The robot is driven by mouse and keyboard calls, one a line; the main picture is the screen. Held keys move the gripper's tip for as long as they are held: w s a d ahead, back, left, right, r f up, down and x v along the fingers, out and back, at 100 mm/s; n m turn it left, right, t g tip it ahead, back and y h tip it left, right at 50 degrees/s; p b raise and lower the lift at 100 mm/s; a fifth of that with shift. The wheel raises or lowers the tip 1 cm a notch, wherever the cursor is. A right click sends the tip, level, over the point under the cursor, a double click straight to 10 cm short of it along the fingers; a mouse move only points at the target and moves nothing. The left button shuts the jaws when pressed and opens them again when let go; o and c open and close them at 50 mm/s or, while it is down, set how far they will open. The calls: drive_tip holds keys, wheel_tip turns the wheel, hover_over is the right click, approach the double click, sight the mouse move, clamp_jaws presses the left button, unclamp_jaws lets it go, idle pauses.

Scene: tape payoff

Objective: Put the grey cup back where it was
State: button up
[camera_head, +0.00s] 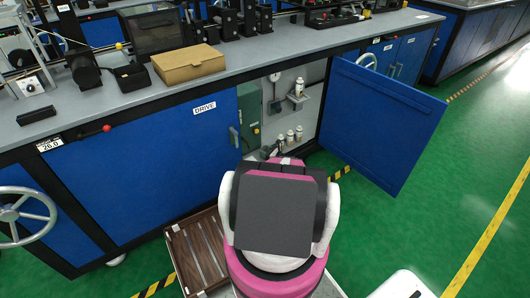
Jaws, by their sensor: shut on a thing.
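I cannot make out a grey cup in the head view. My arm fills the lower middle, in front of an open cabinet (311,120) under the bench. My gripper is not clearly visible; the arm's own links hide the area at its end, and whatever it holds is hidden too. Inside the cabinet, several small whitish containers (290,137) stand low down. I cannot tell whether any of the containers is the cup.
The blue cabinet door (380,122) stands open to the right. A green box (249,116) is inside at the left. A cardboard box (188,64) lies on the bench top. A slatted brown tray (199,252) is at lower left. Green floor (400,235) is clear at right.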

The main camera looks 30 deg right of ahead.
drive_tip(key=o, duration=1)
drive_tip(key=shift+s+r, duration=0.1)
drive_tip(key=shift+s, duration=0.1)
drive_tip(key=v, duration=1.1)
drive_tip(key=shift+s+d, duration=0.2)
drive_tip(key=shift+s, duration=0.1)
